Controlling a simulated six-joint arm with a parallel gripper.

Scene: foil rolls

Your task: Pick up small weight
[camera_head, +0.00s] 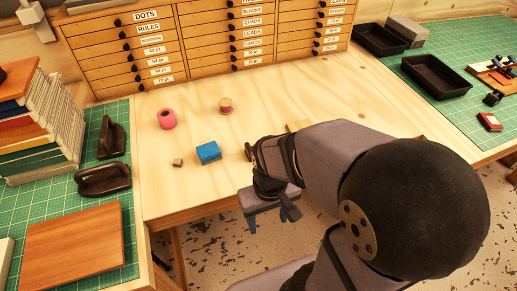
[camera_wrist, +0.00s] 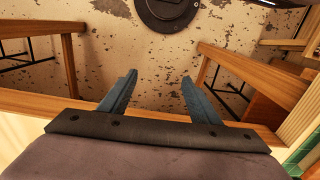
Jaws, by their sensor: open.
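My gripper (camera_head: 272,218) is off the table's front edge, to the right of and nearer than both blocks. In the wrist view my gripper (camera_wrist: 159,78) has its two blue-grey fingers spread, with nothing between them. The wrist view shows the floor and wooden table framing, and no block.
A pink roll (camera_head: 166,119) and a gold roll (camera_head: 225,105) stand behind the blocks. A drawer cabinet (camera_head: 210,40) closes off the back. Dark iron-like tools (camera_head: 103,178) and a book stack (camera_head: 40,130) are at left. Black trays (camera_head: 437,76) lie far right.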

